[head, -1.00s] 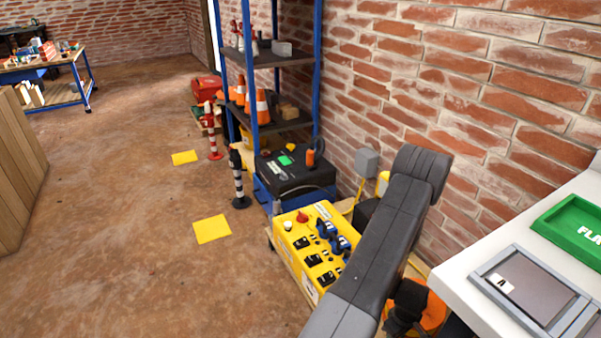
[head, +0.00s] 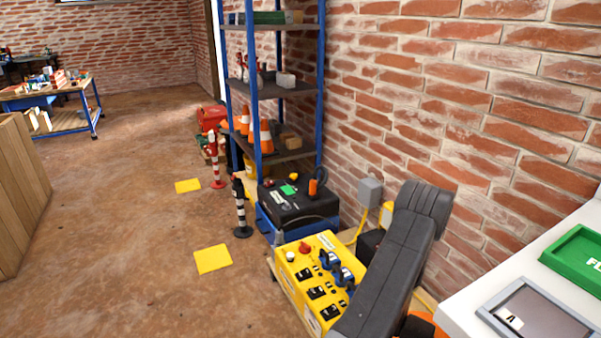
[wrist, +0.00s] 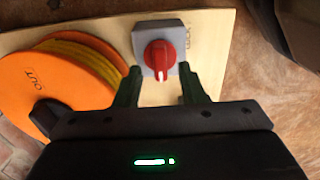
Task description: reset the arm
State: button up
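In the wrist view my gripper (wrist: 168,88) shows its two dark green fingers spread apart with a gap between them. A red rotary knob (wrist: 160,57) on a grey box (wrist: 162,38) lies beyond the gap between the fingertips. I cannot tell whether the fingers touch the box. Nothing is seen held. In the head view my arm (head: 385,265) reaches up from the bottom edge, and the gripper itself is out of sight there.
An orange reel (wrist: 68,80) sits beside the knob on a pale board (wrist: 215,40). A yellow control box (head: 318,275), a black case (head: 300,205) and a blue-post shelf (head: 285,90) line the brick wall. A white bench (head: 490,285) is at right. The floor at left is mostly open.

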notch_tip(320, 180, up, 11)
jog(key=p, duration=0.3)
notch_tip(320, 180, down, 14)
jog(key=b, duration=0.4)
jog(key=shift+b, duration=0.35)
jog(key=shift+r+m+p, duration=0.35)
jog(key=shift+m+p, duration=0.05)
jog(key=shift+p, duration=0.1)
jog(key=m+p, duration=0.2)
jog(key=m, duration=0.3)
jog(key=shift+r+p, duration=0.1)
jog(key=shift+p, duration=0.3)
jog(key=m+p, duration=0.3)
jog(key=m, duration=0.3)
jog(key=shift+p, duration=0.3)
notch_tip(320, 180, up, 10)
jog(key=p, duration=0.1)
jog(key=shift+f+p, duration=0.25)
jog(key=shift+p, duration=0.1)
